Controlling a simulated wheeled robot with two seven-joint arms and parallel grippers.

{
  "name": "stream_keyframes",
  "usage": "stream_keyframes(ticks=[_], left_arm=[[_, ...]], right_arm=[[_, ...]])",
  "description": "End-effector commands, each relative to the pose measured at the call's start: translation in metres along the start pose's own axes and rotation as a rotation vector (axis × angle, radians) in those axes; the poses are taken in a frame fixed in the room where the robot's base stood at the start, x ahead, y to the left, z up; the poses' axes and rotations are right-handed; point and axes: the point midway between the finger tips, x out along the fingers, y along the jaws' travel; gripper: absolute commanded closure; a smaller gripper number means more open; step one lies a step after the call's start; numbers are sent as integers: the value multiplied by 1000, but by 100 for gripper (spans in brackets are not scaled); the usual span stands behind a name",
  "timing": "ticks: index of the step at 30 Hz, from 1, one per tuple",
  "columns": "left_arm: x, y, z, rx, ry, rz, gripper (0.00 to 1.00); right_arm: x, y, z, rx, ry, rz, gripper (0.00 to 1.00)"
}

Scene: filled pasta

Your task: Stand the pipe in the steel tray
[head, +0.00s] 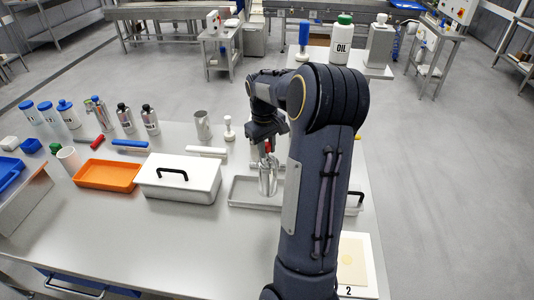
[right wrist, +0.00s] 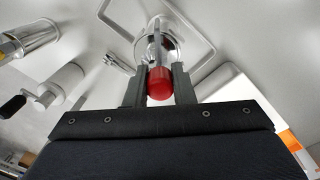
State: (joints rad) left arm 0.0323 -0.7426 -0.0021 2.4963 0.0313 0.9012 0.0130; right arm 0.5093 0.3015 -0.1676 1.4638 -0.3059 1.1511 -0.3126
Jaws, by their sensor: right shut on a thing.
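My right gripper (head: 267,143) is shut on a pipe (head: 267,181) with a silvery body and a red end. In the right wrist view the red end of the pipe (right wrist: 160,84) sits between the two fingers of the gripper (right wrist: 159,88). The pipe looks roughly upright, red end up, over the shallow steel tray (head: 238,190). The tray's rim also shows in the right wrist view (right wrist: 207,25). I cannot tell whether the pipe's lower end touches the tray floor. My right arm hides the right part of the tray. My left gripper is not in view.
A white box with a black handle (head: 180,188) stands left of the tray, with an orange tray (head: 106,176) beyond it. The front of the table (head: 140,235) is clear.

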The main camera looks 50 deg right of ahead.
Motion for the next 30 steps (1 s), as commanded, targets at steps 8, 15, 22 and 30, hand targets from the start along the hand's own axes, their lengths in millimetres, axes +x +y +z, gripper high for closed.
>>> stream_keyframes(ticks=[8,15,22,30], left_arm=[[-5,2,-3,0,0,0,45],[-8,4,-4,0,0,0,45],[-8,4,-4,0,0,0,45],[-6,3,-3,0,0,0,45]], right_arm=[[19,9,-13,0,0,0,100],[48,9,-14,0,1,0,100],[52,8,-14,0,3,0,100],[55,8,-14,-1,0,-1,67]])
